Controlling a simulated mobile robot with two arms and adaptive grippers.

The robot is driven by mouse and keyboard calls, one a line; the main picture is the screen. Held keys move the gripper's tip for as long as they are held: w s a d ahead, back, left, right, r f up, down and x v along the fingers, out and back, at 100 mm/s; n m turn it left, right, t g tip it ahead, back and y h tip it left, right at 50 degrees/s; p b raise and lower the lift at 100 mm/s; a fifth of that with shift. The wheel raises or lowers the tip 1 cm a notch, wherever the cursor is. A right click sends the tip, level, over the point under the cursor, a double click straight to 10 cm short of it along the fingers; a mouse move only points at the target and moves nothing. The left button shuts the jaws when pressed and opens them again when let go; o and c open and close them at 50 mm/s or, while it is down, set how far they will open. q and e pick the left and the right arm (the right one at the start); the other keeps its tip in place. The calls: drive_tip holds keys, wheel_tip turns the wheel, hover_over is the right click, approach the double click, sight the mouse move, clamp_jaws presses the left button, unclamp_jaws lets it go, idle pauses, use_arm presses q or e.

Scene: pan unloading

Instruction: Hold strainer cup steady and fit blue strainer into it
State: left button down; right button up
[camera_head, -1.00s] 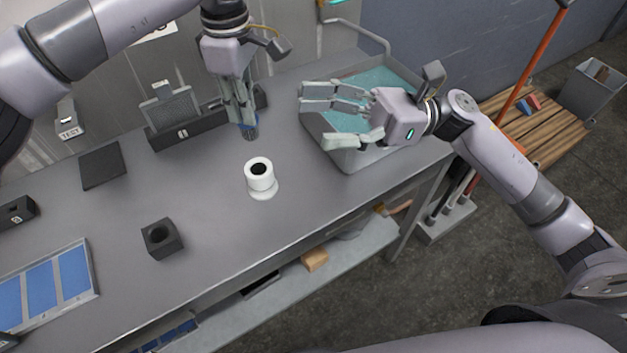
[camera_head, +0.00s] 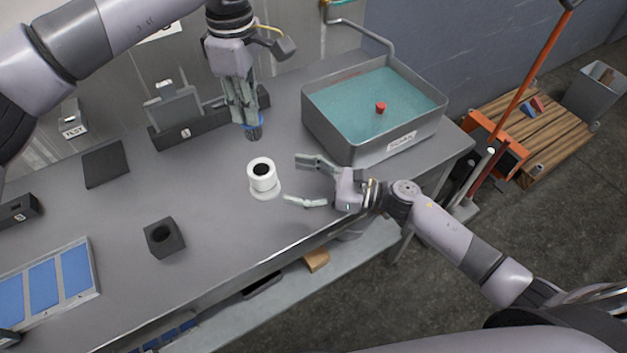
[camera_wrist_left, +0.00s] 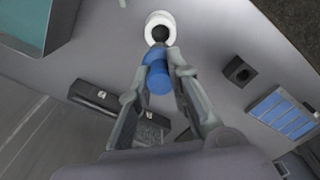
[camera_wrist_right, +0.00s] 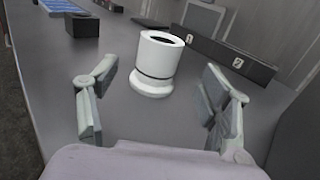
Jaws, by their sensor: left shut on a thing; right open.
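The white strainer cup (camera_head: 262,176) stands upright on the grey table, its dark round opening facing up. It also shows in the right wrist view (camera_wrist_right: 157,62) and, partly, in the left wrist view (camera_wrist_left: 160,22). The blue strainer (camera_head: 253,127) is in my left gripper (camera_head: 246,112), held point-down above the table, behind the cup and apart from it. In the left wrist view the strainer's blue body (camera_wrist_left: 157,74) sits between the fingers. My right gripper (camera_head: 308,181) is open and empty, just right of the cup, with the cup ahead between its spread fingers (camera_wrist_right: 155,95).
A grey basin of teal liquid (camera_head: 345,148) with a small red thing (camera_head: 380,107) stands at the back right. A dark block with a hole (camera_head: 164,238) and a tray of blue panels (camera_head: 50,285) lie left. A dark rack (camera_head: 190,131) stands behind.

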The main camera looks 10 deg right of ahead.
sight(275, 176)
drive_tip(key=x, duration=0.8)
drive_tip(key=shift+w+a, duration=0.15)
drive_tip(key=shift+a, duration=0.05)
drive_tip(key=shift+c, duration=0.3)
drive_tip(key=c, duration=1.3)
use_arm(q)
drive_tip(key=shift+f, duration=4.1)
